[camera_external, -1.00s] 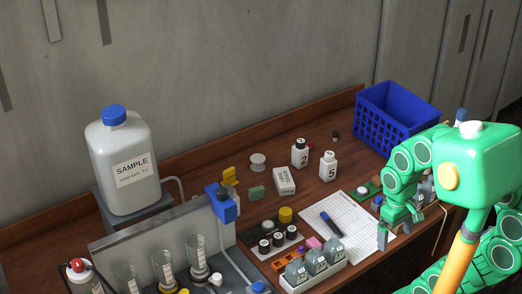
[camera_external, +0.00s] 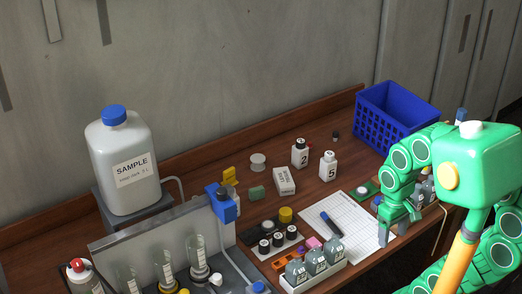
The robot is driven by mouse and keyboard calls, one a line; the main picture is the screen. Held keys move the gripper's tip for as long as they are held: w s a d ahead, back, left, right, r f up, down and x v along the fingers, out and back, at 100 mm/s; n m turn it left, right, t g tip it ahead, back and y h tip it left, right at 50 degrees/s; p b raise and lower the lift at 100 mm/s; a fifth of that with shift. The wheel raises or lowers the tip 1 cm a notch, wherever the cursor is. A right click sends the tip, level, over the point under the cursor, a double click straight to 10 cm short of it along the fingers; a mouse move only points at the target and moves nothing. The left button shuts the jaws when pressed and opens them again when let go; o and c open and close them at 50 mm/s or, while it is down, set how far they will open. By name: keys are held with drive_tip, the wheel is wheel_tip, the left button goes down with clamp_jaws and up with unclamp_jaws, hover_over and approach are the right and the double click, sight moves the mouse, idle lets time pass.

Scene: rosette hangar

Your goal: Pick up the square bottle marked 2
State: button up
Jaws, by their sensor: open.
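The white square bottle marked 2 (camera_external: 300,155) stands upright on the wooden desk, with a dark cap. A similar square bottle marked 5 (camera_external: 328,168) stands just to its right and nearer the camera. My gripper (camera_external: 392,234) is at the right, above the right end of the white paper sheet, pointing down. It is open, with nothing visible between its fingers. It is well apart from both bottles, to the right and nearer the camera.
A blue crate (camera_external: 396,118) stands at the back right. A small white box (camera_external: 285,181) lies left of the bottles. A sheet (camera_external: 345,226) with a dark marker lies in front. A white rack (camera_external: 313,272) of grey-topped bottles stands at the front.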

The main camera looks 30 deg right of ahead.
drive_tip(key=w+a+r+m+y, duration=0.2)
drive_tip(key=w+a+y, duration=0.15)
drive_tip(key=w, duration=0.55)
drive_tip(key=w+a+r+m+y, duration=0.1)
drive_tip(key=w+a+m+y, duration=0.1)
drive_tip(key=w+a, duration=0.45)
drive_tip(key=w+d+r+m+t+y, duration=0.1)
drive_tip(key=w+m+y, duration=0.15)
drive_tip(key=w, duration=0.75)
drive_tip(key=w+d+m+t+y, duration=0.2)
drive_tip(key=w+m, duration=0.2)
drive_tip(key=w, duration=0.5)
drive_tip(key=m+t, duration=0.8)
drive_tip(key=m, duration=0.8)
approach(301, 140)
drive_tip(key=w+a, duration=0.2)
drive_tip(key=shift+w+a+f, duration=0.55)
drive_tip(key=shift+a+f, duration=0.3)
drive_tip(key=shift+f, duration=0.05)
drive_tip(key=x, duration=0.4)
drive_tip(key=shift+s+a+f, duration=0.1)
drive_tip(key=shift+f, duration=0.4)
drive_tip(key=shift+w+a+f, duration=0.1)
drive_tip(key=shift+w+a, duration=0.2)
